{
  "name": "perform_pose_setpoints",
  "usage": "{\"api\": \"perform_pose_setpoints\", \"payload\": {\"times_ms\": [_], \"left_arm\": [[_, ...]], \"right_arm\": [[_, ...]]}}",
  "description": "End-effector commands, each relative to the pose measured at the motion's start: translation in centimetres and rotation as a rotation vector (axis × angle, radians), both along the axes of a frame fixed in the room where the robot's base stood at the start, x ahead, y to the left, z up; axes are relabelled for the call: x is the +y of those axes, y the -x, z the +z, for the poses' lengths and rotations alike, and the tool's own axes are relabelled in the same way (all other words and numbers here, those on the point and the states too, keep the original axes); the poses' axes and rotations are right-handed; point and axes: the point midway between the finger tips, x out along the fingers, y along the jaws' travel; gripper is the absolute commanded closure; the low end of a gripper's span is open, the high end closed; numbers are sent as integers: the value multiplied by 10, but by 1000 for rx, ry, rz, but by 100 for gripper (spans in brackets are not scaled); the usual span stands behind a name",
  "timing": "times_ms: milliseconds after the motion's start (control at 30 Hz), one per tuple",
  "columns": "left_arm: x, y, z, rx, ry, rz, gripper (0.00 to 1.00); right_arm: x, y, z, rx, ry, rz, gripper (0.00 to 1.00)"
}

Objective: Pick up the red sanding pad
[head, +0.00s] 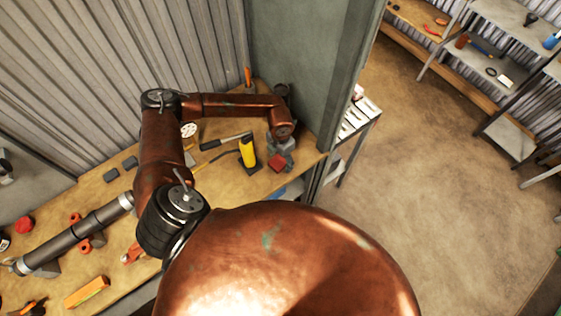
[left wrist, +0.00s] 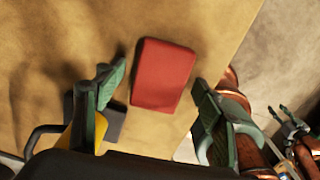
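The red sanding pad (head: 276,164) lies flat on the wooden workbench (head: 222,181), near its right edge in the head view. In the left wrist view the pad (left wrist: 162,75) shows as a red rounded block just beyond and between my fingers. My left gripper (left wrist: 158,86) is open, with one green-padded finger on each side of the pad and nothing held. In the head view my left gripper (head: 281,152) is over the pad and partly covers it. At the lower right of the left wrist view, my right gripper (left wrist: 283,115) seems to show, small and away from the bench.
A yellow-handled tool (head: 248,151) stands close to the left of the pad, with a dark-handled tool (head: 225,142) beside it. A grey post (head: 345,80) rises by the bench's right end. A long grey cylinder (head: 75,236) lies farther left. Open floor (head: 440,190) is at right.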

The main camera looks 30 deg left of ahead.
Motion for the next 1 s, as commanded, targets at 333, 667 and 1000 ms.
{"api": "perform_pose_setpoints", "payload": {"times_ms": [333, 667, 1000], "left_arm": [[0, 0, 0, 0, 0, 0, 62], [0, 0, 0, 0, 0, 0, 78], [0, 0, 11, -1, 0, -1, 78]], "right_arm": [[-1, -1, 0, -1, 1, 1, 60], [-1, -1, 0, -2, 1, 1, 60], [2, -1, -5, -2, -2, 0, 60]]}}
